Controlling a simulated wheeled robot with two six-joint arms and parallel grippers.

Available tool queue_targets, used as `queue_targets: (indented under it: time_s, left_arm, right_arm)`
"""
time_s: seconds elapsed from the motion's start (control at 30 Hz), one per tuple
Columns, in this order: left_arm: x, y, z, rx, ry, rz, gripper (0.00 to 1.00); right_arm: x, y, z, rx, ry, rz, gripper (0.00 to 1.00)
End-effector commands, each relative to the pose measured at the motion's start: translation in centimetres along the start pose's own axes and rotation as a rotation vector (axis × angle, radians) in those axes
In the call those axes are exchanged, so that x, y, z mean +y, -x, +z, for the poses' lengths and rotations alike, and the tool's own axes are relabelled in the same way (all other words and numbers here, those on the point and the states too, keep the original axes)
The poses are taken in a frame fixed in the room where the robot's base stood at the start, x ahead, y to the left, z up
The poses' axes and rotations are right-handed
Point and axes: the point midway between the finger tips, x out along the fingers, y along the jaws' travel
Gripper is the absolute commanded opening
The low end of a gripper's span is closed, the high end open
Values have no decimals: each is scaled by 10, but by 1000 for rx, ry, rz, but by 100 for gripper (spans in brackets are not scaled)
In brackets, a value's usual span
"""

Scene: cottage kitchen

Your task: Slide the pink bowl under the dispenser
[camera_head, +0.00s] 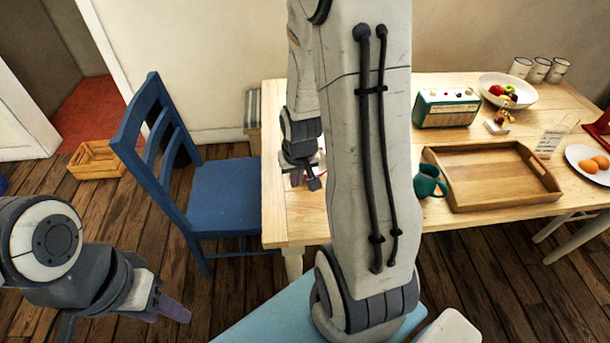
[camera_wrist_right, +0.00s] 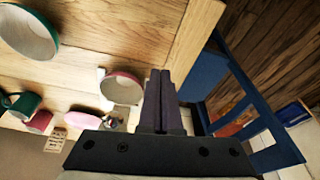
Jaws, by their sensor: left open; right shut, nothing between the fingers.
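The pink bowl (camera_wrist_right: 121,88), pale inside with a pink rim, sits on the wooden table in the right wrist view. In the head view my right arm hides it. My right gripper (camera_head: 312,182) is shut and empty over the table's left end. In the right wrist view its fingertips (camera_wrist_right: 160,74) appear beside the bowl; I cannot tell whether they touch it. I cannot make out the dispenser for certain. My left gripper (camera_head: 170,308) is open and empty, low over the floor.
A teal-rimmed bowl (camera_wrist_right: 30,38) and a teal mug (camera_wrist_right: 20,103) show in the right wrist view. A wooden tray (camera_head: 490,200), green radio (camera_head: 446,108) and fruit bowl (camera_head: 510,98) stand on the table's right. A blue chair (camera_head: 222,190) stands at its left end.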

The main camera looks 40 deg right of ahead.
Motion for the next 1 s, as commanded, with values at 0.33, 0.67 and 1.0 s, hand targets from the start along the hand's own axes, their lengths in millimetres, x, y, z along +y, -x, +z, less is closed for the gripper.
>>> queue_targets:
  time_s: [0.33,0.67,1.0]
  left_arm:
    - [0,-2,0,0,0,0,50]
    - [0,-5,0,0,0,0,50]
    - [0,5,0,0,0,0,50]
  right_arm:
    - [60,-36,-3,34,-160,43,0]
    - [61,-93,-4,31,-157,42,0]
    - [66,-131,-30,39,-155,43,0]
